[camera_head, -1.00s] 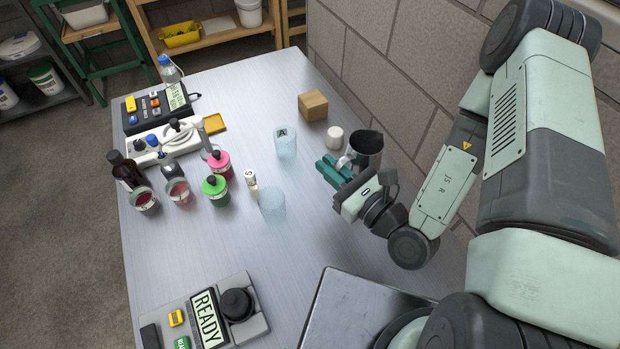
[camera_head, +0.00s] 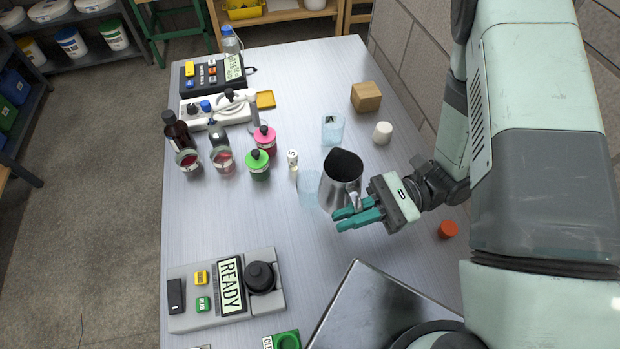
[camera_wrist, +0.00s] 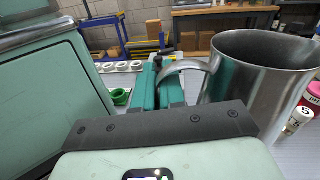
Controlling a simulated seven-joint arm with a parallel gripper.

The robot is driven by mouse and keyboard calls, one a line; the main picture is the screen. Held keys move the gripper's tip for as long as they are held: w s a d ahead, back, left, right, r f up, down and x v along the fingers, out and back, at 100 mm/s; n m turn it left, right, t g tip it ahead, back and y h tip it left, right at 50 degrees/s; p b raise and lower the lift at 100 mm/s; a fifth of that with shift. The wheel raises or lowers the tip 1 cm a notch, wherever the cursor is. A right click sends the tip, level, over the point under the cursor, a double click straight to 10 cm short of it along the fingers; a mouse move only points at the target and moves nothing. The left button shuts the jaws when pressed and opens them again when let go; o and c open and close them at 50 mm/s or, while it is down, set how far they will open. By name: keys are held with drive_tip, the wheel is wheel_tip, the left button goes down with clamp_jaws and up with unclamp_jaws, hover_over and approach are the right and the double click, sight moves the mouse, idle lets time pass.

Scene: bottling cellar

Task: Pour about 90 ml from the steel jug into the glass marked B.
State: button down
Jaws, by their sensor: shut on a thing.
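The steel jug (camera_head: 341,180) is in the middle right of the table in the head view, roughly upright. My gripper (camera_head: 358,214) is shut on its handle, at the near side of the jug. In the wrist view the teal fingers (camera_wrist: 162,88) close on the curved handle (camera_wrist: 186,66), with the jug body (camera_wrist: 258,90) to the right. A clear bluish glass (camera_head: 308,190) stands just left of the jug; no mark on it is readable. Another glass (camera_head: 332,130), marked A, stands behind the jug. The liquid inside the jug is not visible.
Green (camera_head: 257,165) and pink (camera_head: 265,138) bottles and a small white vial (camera_head: 292,160) stand left of the glasses. A white cap (camera_head: 382,132) and wooden block (camera_head: 366,97) are behind right. A READY display device (camera_head: 230,286) is at front left. The table between is clear.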

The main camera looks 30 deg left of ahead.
drive_tip(key=w+d+f+n+g+h, duration=0.1)
drive_tip(key=w+d+f+n+h, duration=0.15)
drive_tip(key=d+n+h, duration=0.5)
drive_tip(key=w+d+f+n+g+h, duration=0.15)
drive_tip(key=w+d+n+h, duration=0.3)
drive_tip(key=h, duration=0.65)
drive_tip(key=w+a+r+n+t+h, duration=0.1)
drive_tip(key=w+a+n+t+h, duration=0.2)
drive_tip(key=w+n+t+h, duration=1.15)
drive_tip(key=w+a+r+t+y, duration=0.2)
drive_tip(key=w+a+t+y, duration=0.3)
drive_tip(key=a, duration=0.3)
drive_tip(key=s+a+r+n+t+y, duration=0.1)
drive_tip(key=s+a+n+t+y, duration=0.1)
drive_tip(key=a, duration=0.8)
drive_tip(key=s+a+r+n+t+y, duration=0.2)
drive_tip(key=a+n+t, duration=0.3)
drive_tip(key=a, duration=0.5)
drive_tip(key=s+a+r+n+t+y, duration=0.1)
drive_tip(key=a+n+t+y, duration=0.3)
drive_tip(key=a, duration=0.6)
drive_tip(key=shift+s+a+r+t, duration=0.2)
drive_tip(key=shift+s+a+t, duration=0.05)
drive_tip(key=shift+s+t, duration=0.6)
